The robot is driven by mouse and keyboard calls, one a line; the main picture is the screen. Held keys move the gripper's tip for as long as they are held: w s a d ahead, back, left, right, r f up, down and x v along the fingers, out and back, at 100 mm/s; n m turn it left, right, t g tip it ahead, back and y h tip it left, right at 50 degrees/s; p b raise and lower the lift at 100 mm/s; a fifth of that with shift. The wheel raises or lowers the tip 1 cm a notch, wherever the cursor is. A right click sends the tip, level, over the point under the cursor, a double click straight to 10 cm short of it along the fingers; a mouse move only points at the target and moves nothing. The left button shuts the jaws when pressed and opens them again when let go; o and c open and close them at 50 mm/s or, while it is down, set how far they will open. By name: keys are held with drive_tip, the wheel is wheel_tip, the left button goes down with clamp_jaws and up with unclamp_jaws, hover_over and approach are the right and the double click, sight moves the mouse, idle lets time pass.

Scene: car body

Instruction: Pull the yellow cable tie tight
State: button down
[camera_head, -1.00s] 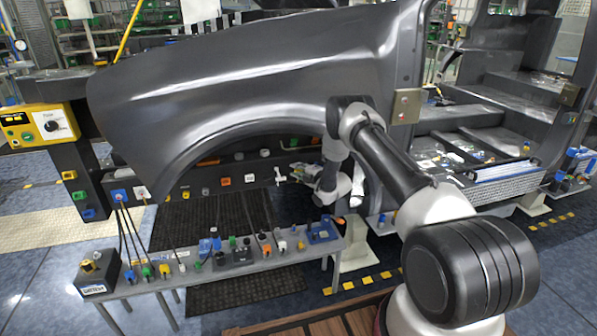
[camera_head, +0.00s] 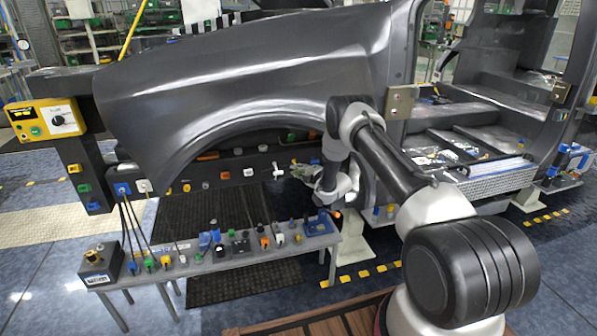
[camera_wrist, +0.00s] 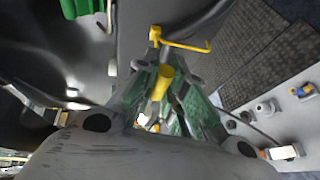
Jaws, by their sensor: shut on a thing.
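My gripper (camera_head: 308,172) is inside the wheel arch of the grey car body in the head view, small and partly hidden by my arm. In the wrist view, my gripper (camera_wrist: 165,95) has green finger pads closed on a yellow piece. This is the yellow cable tie (camera_wrist: 162,82), which runs forward between the fingers. Beyond the fingertips, a thin yellow strip bends to the right and ends in a short hook shape. In the head view, a small yellow bit of the tie (camera_head: 294,162) shows beside the fingertips. I cannot tell what the tie goes around.
The grey fender (camera_head: 250,75) arches over my gripper. A row of coloured connectors lines the dark panel behind. A low bench (camera_head: 205,265) with several plugs and cables stands in front. A green part (camera_wrist: 80,8) is at the upper left in the wrist view.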

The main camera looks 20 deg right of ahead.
drive_tip(key=c, duration=1.7)
unclamp_jaws()
drive_tip(key=v, duration=1.2)
